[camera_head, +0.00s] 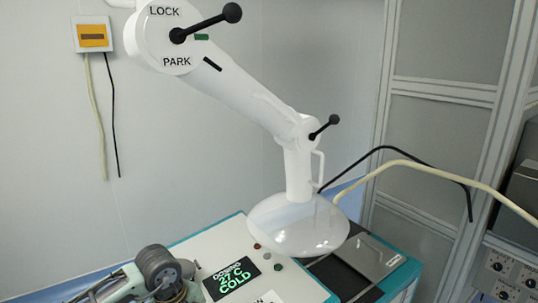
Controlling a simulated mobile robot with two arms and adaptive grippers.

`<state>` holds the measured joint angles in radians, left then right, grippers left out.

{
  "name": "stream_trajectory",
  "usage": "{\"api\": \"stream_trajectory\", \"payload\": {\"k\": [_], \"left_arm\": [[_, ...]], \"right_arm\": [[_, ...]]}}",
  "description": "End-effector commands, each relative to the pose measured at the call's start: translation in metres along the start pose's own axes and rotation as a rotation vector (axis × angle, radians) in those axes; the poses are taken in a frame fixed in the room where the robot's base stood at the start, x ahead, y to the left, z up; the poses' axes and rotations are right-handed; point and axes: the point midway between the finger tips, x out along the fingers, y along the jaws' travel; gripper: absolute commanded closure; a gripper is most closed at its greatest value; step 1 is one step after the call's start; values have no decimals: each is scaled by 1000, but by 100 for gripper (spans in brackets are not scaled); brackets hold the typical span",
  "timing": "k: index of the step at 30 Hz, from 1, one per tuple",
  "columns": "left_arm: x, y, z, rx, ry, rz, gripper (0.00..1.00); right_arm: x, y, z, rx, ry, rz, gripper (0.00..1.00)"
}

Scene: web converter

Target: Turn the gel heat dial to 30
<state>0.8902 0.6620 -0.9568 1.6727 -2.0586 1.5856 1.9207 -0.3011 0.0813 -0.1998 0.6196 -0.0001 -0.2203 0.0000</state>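A display (231,278) on the white panel top (208,246) reads "DOSING 27 C COLD" in green letters. I cannot make out the gel heat dial; the panel's front is cut off by the bottom edge, and my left arm covers its left part. My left arm comes in at the bottom left, with its wrist and gripper (170,284) low over the panel's left side, beside the display. Its fingertips are not clearly visible, so I cannot tell whether it is open or touching anything. My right gripper is not in view.
A white jointed arm (245,92) marked LOCK and PARK stands over the panel, with black levers and a round white head (298,226). Small red and green buttons (278,267) lie right of the display. A grey flat plate (369,256) and cables are farther right.

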Motion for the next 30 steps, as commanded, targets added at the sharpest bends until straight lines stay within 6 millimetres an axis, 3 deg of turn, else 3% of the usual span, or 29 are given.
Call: {"api": "stream_trajectory", "payload": {"k": [1,30], "left_arm": [[9,8,-3,4,5,24,100],[10,4,-13,9,13,22,100]], "right_arm": [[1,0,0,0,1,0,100],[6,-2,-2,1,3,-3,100]]}}
